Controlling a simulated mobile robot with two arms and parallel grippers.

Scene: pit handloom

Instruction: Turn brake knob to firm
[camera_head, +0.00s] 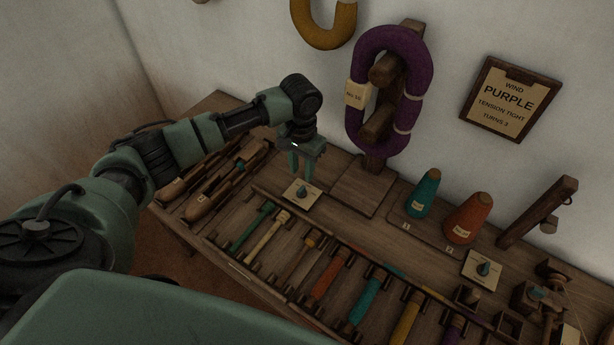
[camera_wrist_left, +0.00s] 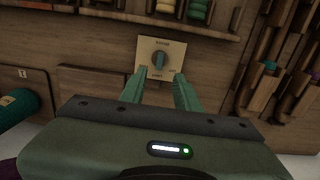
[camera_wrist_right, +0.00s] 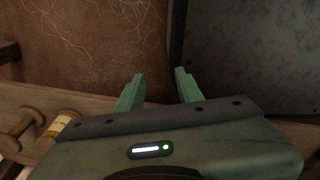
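A teal knob (camera_head: 302,191) stands on a pale square plate on the wooden bench, below my left gripper (camera_head: 302,173). In the left wrist view the knob (camera_wrist_left: 160,59) is a dark dial with a teal bar, roughly upright in the picture. The plate (camera_wrist_left: 147,48) has small lettering above and below, too small to read surely. My left gripper's fingers are open and empty, pointing at the knob, apparently short of it. A second teal knob (camera_head: 484,268) sits on a similar plate to the right; I cannot tell by label which is the brake. My right gripper (camera_wrist_right: 160,74) is open and empty.
A purple skein (camera_head: 421,65) hangs on a wooden post behind. Teal (camera_head: 423,190) and orange (camera_head: 466,220) yarn cones stand right of it. Several coloured bobbins lie in a front rack; shuttles (camera_head: 215,185) lie left. A sign (camera_head: 507,97) reads "Wind purple, tension tight, turns 3".

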